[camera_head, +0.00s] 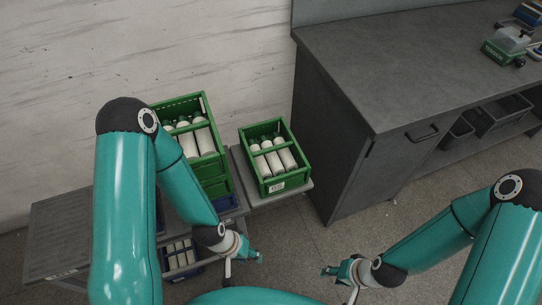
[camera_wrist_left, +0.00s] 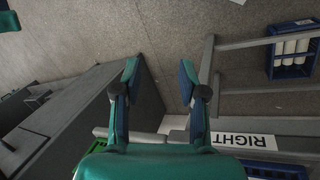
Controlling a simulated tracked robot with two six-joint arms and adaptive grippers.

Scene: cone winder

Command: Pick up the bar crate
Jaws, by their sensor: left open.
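A green crate (camera_head: 290,180) with a bar across its top holds several white cylinders and stands on a small grey shelf (camera_head: 243,180). Another green crate (camera_head: 206,112) with a bar and white cylinders tops a stack to its left. I cannot tell which one is the bar crate. My left gripper (camera_head: 252,257) is below and nearer than the shelf crate, apart from it. In the left wrist view its fingers (camera_wrist_left: 158,76) are spread with nothing between them. My right gripper (camera_head: 333,271) hangs over the floor at lower centre, its jaw state too small to tell.
A dark cabinet (camera_head: 345,130) stands close to the right of the shelf crate. Blue crates sit low in the rack, one with white cylinders (camera_wrist_left: 274,68). A sign reading RIGHT (camera_wrist_left: 245,140) is on a rack edge. Floor between my arms is clear.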

